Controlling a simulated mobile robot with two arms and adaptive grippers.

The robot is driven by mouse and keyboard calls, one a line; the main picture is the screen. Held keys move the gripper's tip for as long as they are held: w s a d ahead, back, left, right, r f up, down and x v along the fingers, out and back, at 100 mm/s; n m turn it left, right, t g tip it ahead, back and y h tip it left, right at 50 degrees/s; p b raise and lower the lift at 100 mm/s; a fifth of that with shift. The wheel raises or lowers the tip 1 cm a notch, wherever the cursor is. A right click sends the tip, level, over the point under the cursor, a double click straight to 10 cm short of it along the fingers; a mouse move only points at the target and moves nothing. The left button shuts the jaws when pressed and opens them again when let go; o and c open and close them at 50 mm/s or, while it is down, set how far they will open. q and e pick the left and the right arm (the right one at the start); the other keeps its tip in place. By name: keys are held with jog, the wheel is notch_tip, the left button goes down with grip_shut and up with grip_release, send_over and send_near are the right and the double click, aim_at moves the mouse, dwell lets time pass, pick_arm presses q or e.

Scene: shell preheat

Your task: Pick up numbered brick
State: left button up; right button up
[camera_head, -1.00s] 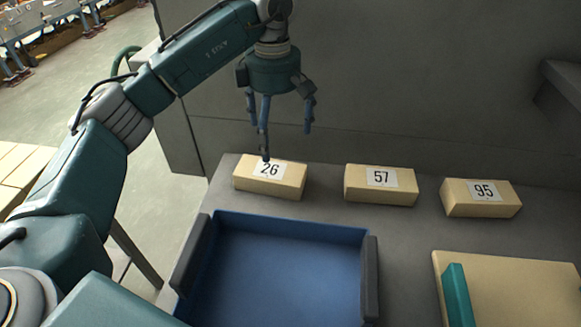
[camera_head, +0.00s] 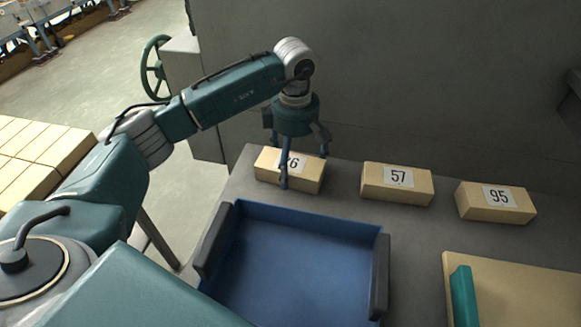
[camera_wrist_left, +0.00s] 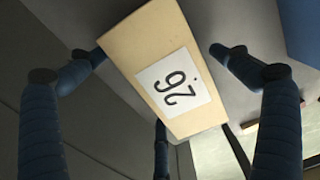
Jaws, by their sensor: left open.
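Three tan bricks with number labels stand in a row on the grey table: brick 26 (camera_head: 310,180), brick 57 (camera_head: 397,184) and brick 95 (camera_head: 495,202). My left gripper (camera_head: 298,168) is open and points down over brick 26. One finger hides part of its label in the head view. In the left wrist view, brick 26 (camera_wrist_left: 148,52) lies between the spread fingers (camera_wrist_left: 155,65), with its labelled face toward the camera. I cannot tell whether any finger touches it. My right gripper is not in view.
A blue tray (camera_head: 300,265) with dark side handles stands in front of the bricks. A tan board (camera_head: 530,290) with a teal bar (camera_head: 464,297) lies at the front right. A grey wall (camera_head: 400,80) rises behind. More tan blocks (camera_head: 40,155) are stacked at left.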

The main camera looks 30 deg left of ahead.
pick_arm(q)
jog(key=c, duration=1.5)
jog(key=shift+o, duration=0.2)
jog(key=shift+r, duration=0.25)
